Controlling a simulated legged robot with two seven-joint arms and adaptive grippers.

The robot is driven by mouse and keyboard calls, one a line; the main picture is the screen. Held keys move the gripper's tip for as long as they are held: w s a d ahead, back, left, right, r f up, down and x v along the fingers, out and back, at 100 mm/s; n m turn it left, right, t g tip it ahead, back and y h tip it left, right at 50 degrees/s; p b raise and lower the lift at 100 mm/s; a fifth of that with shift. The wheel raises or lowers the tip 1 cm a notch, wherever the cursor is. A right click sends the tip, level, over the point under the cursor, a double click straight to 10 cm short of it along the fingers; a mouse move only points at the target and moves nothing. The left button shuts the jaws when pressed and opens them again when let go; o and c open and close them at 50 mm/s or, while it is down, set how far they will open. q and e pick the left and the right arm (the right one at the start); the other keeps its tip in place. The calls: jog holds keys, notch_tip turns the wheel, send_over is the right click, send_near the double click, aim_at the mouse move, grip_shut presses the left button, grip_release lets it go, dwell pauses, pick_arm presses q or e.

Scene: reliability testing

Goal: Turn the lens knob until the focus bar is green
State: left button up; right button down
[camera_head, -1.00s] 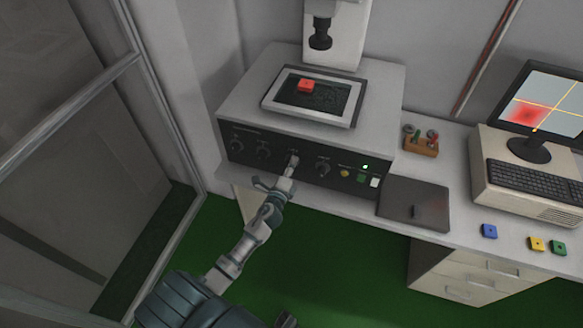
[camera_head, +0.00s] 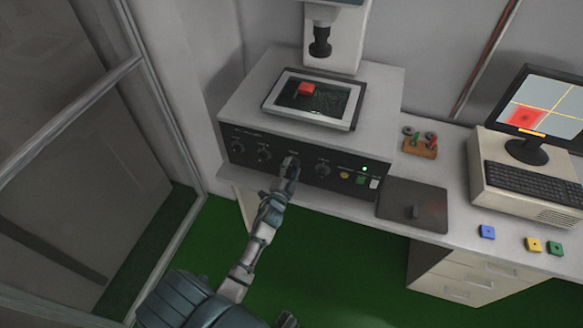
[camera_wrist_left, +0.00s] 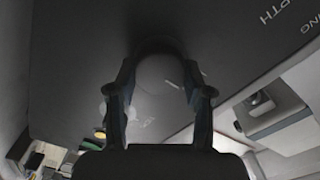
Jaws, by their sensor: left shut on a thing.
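The lens knob (camera_wrist_left: 160,78) is a round dark grey knob on the black front panel (camera_head: 307,172) of the microscope unit. In the wrist view it sits between the two fingers of my left gripper (camera_wrist_left: 160,100). My left gripper (camera_head: 290,166) is shut on this knob in the head view and hides most of it. The monitor (camera_head: 545,105) shows a red square on a pale screen with yellow crosslines. A short orange bar (camera_head: 531,132) lies at the square's lower edge.
Other knobs (camera_head: 264,152) flank the held one, with coloured buttons (camera_head: 344,174) and a lit green lamp to the right. A red block (camera_head: 305,90) lies on the stage under the lens. A dark pad (camera_head: 412,205), keyboard (camera_head: 540,182) and coloured blocks (camera_head: 487,232) are further right.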

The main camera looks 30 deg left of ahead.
pick_arm(q)
jog(key=shift+s+f+n, duration=0.1)
jog(key=shift+f+n, duration=0.3)
jog(key=shift+n, duration=0.3)
jog(key=shift+f, duration=0.1)
jog(key=o, duration=1.1)
jog(key=shift+c, duration=0.2)
jog(key=shift+o, duration=0.5)
jog(key=shift+a+r, duration=0.15)
jog(key=shift+r, duration=0.05)
jog(key=v, duration=1.2)
